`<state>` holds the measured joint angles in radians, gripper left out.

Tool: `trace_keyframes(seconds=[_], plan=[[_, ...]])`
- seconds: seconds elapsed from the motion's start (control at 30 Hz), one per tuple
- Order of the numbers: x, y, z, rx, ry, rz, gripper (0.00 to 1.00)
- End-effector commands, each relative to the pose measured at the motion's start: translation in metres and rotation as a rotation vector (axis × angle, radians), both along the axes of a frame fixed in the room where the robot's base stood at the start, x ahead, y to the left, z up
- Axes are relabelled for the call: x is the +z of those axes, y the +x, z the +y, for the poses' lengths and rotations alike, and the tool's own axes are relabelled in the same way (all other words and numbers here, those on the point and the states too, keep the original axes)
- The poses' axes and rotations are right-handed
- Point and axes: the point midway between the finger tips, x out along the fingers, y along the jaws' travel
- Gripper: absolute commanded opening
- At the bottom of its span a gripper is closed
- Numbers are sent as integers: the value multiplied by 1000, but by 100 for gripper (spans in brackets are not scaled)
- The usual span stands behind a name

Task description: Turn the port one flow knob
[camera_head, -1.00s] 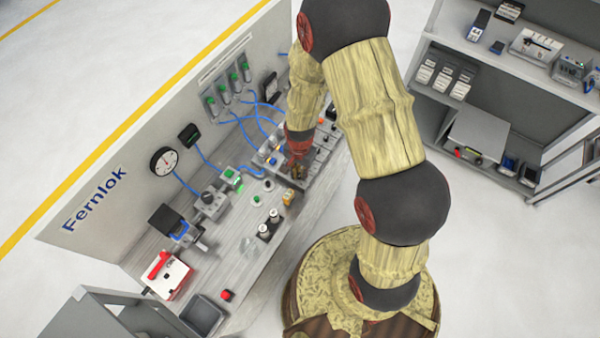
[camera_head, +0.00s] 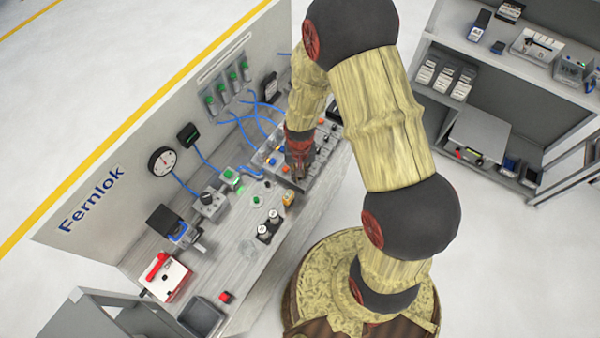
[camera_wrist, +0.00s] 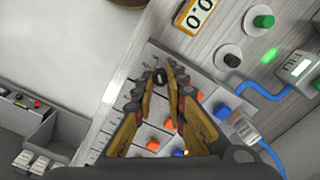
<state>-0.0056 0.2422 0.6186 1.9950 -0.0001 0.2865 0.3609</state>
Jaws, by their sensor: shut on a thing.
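A light manifold panel (camera_wrist: 97,140) with orange and blue parts and rows of dark knobs lies on the bench. It also shows in the head view, partly hidden by my arm. My gripper (camera_wrist: 161,72) is shut on a small dark knob (camera_wrist: 160,77) at the panel's end near the yellow display. Both fingertips close around the knob's sides. In the head view my gripper (camera_head: 299,174) is down at the panel, and the knob is hidden there. I cannot read any port label or the knob's angle.
A yellow display (camera_wrist: 199,14), a green button (camera_wrist: 263,20) and a black button (camera_wrist: 232,60) stand close by on the bench (camera_head: 230,258). Blue tubes (camera_head: 262,128) run to the back wall. A grey shelf (camera_head: 500,120) stands at right.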

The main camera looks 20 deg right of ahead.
Motion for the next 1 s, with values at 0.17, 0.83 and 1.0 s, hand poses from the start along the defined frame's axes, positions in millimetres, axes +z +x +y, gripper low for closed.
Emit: trace_keyframes(seconds=[0.17, 0.83, 1.0], plan=[[1, 2, 0, 4, 0, -4, 0], [0, 1, 0, 3, 1, -1, 32], [1, 1, 0, 3, 0, -1, 32]])
